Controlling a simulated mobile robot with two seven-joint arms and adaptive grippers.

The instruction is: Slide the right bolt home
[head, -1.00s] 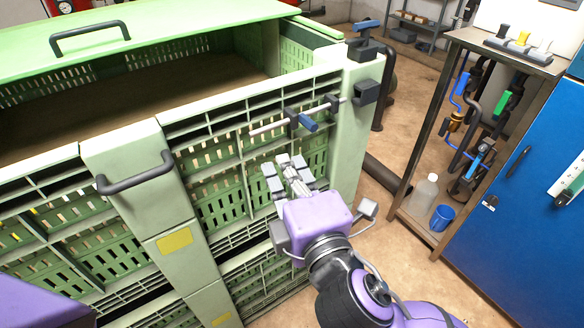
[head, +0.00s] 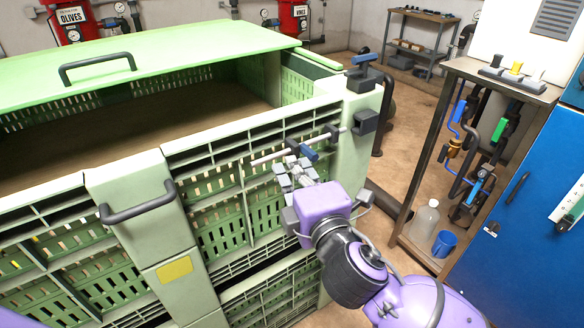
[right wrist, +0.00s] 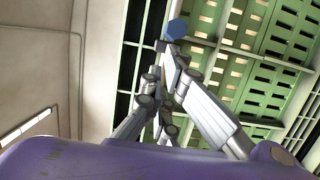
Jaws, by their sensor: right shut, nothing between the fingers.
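The right bolt is a pale metal rod (head: 268,158) with a blue handle (head: 308,152), lying along the upper front of the green crate-like bin. Dark brackets (head: 333,133) carry it. A dark keeper block (head: 365,121) sits on the corner post to its right; I cannot tell whether the rod's tip enters it. My right gripper (head: 292,164) is shut and empty, just below and left of the blue handle. In the right wrist view the fingertips (right wrist: 168,50) are close to the blue handle (right wrist: 177,29); contact is unclear. My left gripper is out of view.
The bin's green lid (head: 150,52) is above, with a dark opening beneath. A grey handle (head: 138,202) sticks out on the front. A rack (head: 402,235) with pipes and a blue cabinet (head: 525,235) stand right.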

